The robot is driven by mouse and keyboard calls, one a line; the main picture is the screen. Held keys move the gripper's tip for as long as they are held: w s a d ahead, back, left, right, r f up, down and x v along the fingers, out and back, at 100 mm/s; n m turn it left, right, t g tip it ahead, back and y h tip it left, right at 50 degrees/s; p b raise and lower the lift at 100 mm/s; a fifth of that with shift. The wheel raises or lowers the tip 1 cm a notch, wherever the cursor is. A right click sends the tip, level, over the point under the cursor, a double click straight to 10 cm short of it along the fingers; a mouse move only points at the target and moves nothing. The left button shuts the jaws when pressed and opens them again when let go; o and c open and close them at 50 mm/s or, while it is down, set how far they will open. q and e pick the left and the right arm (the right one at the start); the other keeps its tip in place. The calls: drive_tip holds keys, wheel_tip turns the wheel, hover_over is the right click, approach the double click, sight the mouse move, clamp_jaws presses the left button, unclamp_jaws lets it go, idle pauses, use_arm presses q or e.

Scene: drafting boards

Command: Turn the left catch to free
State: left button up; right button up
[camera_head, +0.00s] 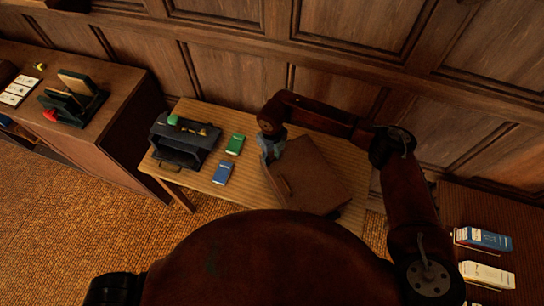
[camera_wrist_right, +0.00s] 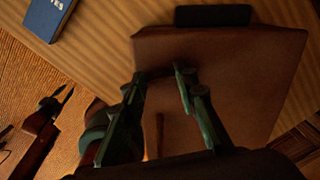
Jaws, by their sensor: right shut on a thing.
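The brown drafting board (camera_head: 310,178) lies tilted on the wooden table in the head view. It fills the middle of the right wrist view (camera_wrist_right: 235,75). My right gripper (camera_head: 268,148) is at the board's left upper corner. In the right wrist view its two fingers (camera_wrist_right: 160,76) are over the board, close around a small dark part, which I take to be the left catch; the fingers mostly hide it. How far the catch is turned cannot be seen. What looks like my left gripper (camera_wrist_right: 56,103) shows small at the left of the right wrist view, away from the board.
A dark open-fronted box (camera_head: 180,150) stands on the table's left, with small things on top. A green book (camera_head: 235,144) and a blue book (camera_head: 222,173) lie between box and board. A side cabinet (camera_head: 120,120) is at left; more books (camera_head: 483,238) lie at right.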

sight(272, 160)
drive_tip(key=shift+m, duration=1.2)
drive_tip(key=o, duration=1.2)
drive_tip(key=shift+c, duration=0.2)
wheel_tip(272, 160, up, 12)
drive_tip(key=shift+d, duration=0.1)
